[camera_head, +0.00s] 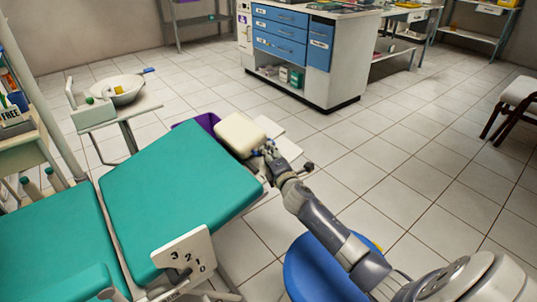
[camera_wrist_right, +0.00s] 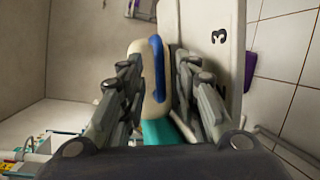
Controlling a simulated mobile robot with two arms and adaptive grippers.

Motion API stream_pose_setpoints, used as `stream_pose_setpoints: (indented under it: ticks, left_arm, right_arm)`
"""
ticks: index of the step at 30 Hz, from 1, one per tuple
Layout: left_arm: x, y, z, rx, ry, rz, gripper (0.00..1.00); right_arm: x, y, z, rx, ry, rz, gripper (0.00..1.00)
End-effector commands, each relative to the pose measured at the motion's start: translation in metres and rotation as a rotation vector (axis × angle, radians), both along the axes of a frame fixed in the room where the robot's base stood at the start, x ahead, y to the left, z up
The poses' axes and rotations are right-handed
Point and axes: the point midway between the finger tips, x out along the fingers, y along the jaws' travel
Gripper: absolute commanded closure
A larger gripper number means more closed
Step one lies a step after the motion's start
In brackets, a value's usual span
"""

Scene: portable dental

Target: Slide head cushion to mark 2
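The cream head cushion (camera_head: 240,134) sits at the far end of the teal dental chair backrest (camera_head: 180,180). In the right wrist view the cushion (camera_wrist_right: 136,48) shows a blue strip (camera_wrist_right: 158,68) along its side. My right gripper (camera_head: 267,151) is at the cushion's right side. Its fingers (camera_wrist_right: 157,85) are apart, with the blue strip between them and a gap visible; contact is unclear. A white plate marked 3 (camera_wrist_right: 214,45) is beside the cushion in the wrist view. Mark 2 beside the cushion is not visible. My left gripper is out of view.
A white panel numbered 3, 2, 1, 0 (camera_head: 184,258) is on the chair's near side. A blue round seat (camera_head: 318,272) is below my right arm. A basin (camera_head: 119,89) stands at left. Open tiled floor lies right.

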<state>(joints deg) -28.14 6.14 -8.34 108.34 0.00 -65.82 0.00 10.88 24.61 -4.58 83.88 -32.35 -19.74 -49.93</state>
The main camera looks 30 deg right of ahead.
Motion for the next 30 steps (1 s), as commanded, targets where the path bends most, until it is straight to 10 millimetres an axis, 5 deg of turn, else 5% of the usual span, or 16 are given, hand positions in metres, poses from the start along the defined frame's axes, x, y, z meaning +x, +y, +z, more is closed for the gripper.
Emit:
stream_pose_setpoints:
  ticks: [15, 20, 30]
  left_arm:
    - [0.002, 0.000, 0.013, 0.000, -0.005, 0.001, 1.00]
    - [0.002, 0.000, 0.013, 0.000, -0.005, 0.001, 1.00]
    - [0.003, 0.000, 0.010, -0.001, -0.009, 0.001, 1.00]
  right_arm:
    - [0.016, -0.004, -0.002, 0.001, 0.000, 0.001, 0.70]
    - [0.015, -0.004, -0.002, 0.002, 0.000, 0.001, 1.00]
    - [0.016, -0.012, 0.001, 0.000, 0.002, -0.002, 1.00]
